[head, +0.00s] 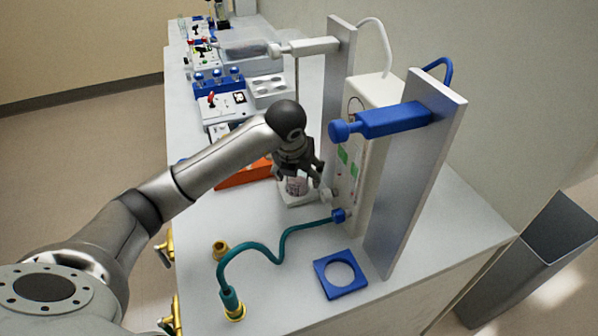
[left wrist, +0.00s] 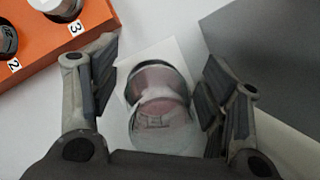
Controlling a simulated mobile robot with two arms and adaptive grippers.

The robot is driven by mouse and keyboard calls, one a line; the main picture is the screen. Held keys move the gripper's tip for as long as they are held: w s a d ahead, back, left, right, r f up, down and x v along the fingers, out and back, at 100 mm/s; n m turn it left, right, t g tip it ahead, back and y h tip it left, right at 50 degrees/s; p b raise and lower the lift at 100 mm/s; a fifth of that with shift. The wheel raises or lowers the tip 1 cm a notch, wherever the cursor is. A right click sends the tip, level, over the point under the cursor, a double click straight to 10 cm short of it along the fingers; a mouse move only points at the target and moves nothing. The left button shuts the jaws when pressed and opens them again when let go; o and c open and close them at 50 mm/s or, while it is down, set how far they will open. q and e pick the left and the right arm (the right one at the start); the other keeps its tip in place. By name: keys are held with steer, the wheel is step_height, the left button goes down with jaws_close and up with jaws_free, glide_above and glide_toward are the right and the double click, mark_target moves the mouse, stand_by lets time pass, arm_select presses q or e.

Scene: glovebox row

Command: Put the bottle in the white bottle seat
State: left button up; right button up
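The bottle (head: 297,187) is clear with pinkish contents. It stands at the white bottle seat (head: 291,201), a white square block on the bench beside the tall instrument. In the left wrist view the bottle (left wrist: 158,108) is between the fingers, with the white seat (left wrist: 172,50) around and below it. I cannot tell whether it is fully down in the seat. My left gripper (head: 298,174) points down over the bottle. Its fingers (left wrist: 158,95) are spread, with a gap to the bottle on both sides. My right gripper is out of view.
A blue square seat (head: 328,286) with a round hole lies empty near the front. A teal hose (head: 262,249) runs across the bench. Grey upright plates with a blue arm (head: 392,121) stand to the right. An orange numbered rack (head: 240,179) is close on the left.

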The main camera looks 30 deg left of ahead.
arm_select(q)
steer(key=shift+r, duration=0.1)
steer(key=shift+r, duration=0.15)
steer(key=shift+s+r+b, duration=0.15)
steer(key=shift+r+b, duration=0.2)
steer(key=shift+b, duration=0.05)
steer(key=s, duration=0.3)
steer(key=s+d+b, duration=0.1)
steer(key=s, duration=0.3)
steer(key=s+d+b, duration=0.1)
steer(key=s, duration=0.2)
steer(key=shift+s+d, duration=0.2)
steer(key=shift+s, duration=0.15)
steer(key=shift+s+d+r, duration=0.1)
steer(key=shift+s, duration=0.5)
